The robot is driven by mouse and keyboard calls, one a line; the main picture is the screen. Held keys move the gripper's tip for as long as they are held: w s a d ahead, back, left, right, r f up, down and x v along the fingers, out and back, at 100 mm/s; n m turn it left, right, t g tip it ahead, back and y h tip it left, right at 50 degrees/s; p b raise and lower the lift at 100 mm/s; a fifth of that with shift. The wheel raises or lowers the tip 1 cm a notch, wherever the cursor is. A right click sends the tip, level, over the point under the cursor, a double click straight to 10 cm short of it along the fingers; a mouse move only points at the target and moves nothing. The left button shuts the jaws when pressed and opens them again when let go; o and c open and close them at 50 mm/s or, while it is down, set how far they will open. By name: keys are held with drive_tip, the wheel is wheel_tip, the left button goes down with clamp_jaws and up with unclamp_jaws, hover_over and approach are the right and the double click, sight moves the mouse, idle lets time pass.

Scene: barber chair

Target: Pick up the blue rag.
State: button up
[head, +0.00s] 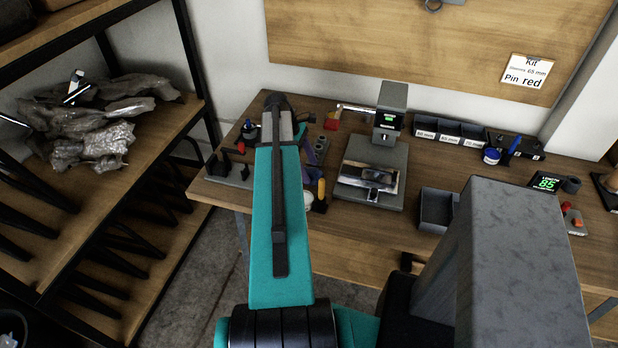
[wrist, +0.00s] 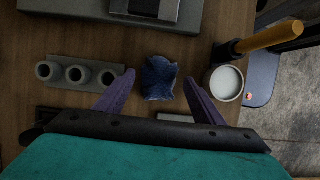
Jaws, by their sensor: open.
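The blue rag (wrist: 158,78) is a small crumpled dark-blue cloth on the wooden bench, in the middle of the wrist view. My gripper (wrist: 159,83) is open, with one purple finger on each side of the rag. Bench shows between the rag and the fingers lower down; whether the tips touch it or how high they are I cannot tell.
A grey holder with three round sockets (wrist: 75,74) lies left of the rag. A white-filled round cup (wrist: 226,82) and a yellow-handled tool (wrist: 272,37) lie close on the right. A grey press (head: 391,112) and an empty grey bin (head: 437,209) stand farther right on the bench.

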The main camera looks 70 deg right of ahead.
drive_tip(key=shift+x, duration=1.15)
drive_tip(key=shift+c, duration=0.3)
drive_tip(key=c, duration=1.1)
